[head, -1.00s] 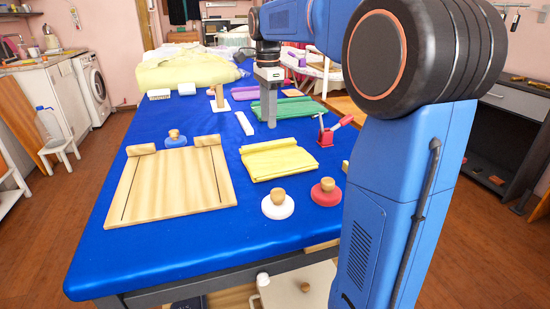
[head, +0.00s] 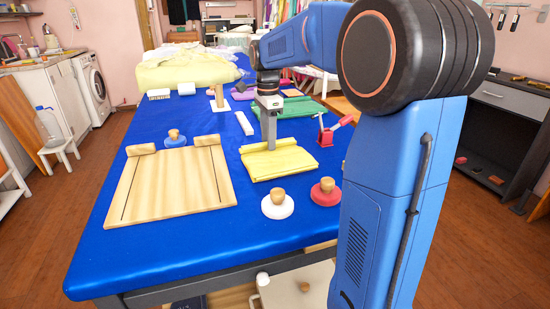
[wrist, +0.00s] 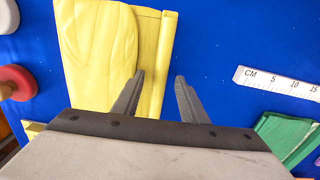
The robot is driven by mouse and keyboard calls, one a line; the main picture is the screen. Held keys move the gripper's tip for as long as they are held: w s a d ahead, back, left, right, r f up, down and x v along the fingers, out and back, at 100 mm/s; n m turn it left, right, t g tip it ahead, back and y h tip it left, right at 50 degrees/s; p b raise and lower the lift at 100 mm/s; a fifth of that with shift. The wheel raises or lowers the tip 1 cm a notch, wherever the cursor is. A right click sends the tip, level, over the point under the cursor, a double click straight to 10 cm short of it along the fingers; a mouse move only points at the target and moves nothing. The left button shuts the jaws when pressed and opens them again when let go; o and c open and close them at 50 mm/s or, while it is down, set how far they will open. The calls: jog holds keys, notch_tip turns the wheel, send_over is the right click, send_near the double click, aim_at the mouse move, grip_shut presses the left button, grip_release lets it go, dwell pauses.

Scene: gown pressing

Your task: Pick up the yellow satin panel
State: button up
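The yellow satin panel (head: 280,165) lies folded on the blue table, right of the wooden board. My gripper (head: 271,146) points down at the panel's far edge. In the wrist view, my gripper (wrist: 160,78) is open, its two fingers apart. One finger is over the yellow panel (wrist: 98,50); the other is over blue cloth just beyond its edge. The panel's raised edge strip runs between the fingertips. I cannot tell whether the fingers touch it.
The wooden board (head: 170,185) lies to the left. A white-based knob (head: 278,205) and a red-based knob (head: 326,192) stand in front of the panel. A red clamp-like tool (head: 334,130) is at right, green cloth (head: 300,108) behind, and a white ruler (wrist: 280,83) lies nearby.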

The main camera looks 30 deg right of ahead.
grip_shut()
notch_tip(320, 180, up, 10)
dwell(0.6)
jog(key=shift+r, duration=0.1)
dwell(0.4)
notch_tip(320, 180, up, 8)
dwell(0.8)
